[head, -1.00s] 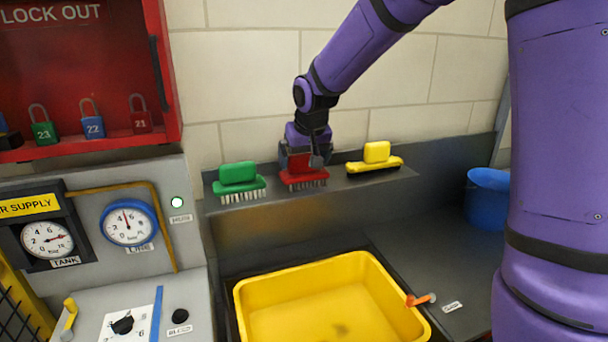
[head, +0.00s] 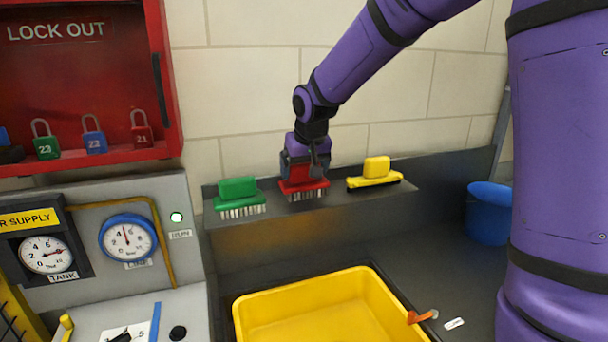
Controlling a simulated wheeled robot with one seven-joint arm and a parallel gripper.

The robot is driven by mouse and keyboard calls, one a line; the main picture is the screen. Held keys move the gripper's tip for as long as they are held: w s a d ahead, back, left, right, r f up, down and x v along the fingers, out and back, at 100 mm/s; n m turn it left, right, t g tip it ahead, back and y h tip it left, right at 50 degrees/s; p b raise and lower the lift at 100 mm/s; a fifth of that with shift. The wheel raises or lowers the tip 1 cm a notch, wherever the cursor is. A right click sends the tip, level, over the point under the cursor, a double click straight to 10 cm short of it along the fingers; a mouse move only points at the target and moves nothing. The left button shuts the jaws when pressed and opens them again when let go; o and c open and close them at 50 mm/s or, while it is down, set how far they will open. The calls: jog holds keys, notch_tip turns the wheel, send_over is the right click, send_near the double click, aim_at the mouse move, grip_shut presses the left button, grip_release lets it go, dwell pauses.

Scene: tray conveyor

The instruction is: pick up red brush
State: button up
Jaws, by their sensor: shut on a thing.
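The red brush (head: 304,190) is at the middle of the dark wall shelf, bristles down.
Below the shelf (head: 290,212) is a yellow basin (head: 245,318) with an orange lever (head: 420,317) at its right. A blue bucket (head: 487,215) stands at the right. A gauge panel (head: 180,262) and a red lockout cabinet (head: 172,80) are at the left.

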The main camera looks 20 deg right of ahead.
jog(key=shift+v, duration=1.1)
jog(key=s+r, duration=0.1)
jog(key=s, duration=1.4)
jog(key=shift+r, duration=0.25)
jog(key=shift+s, duration=0.15)
jog(key=shift+o, duration=1.2)
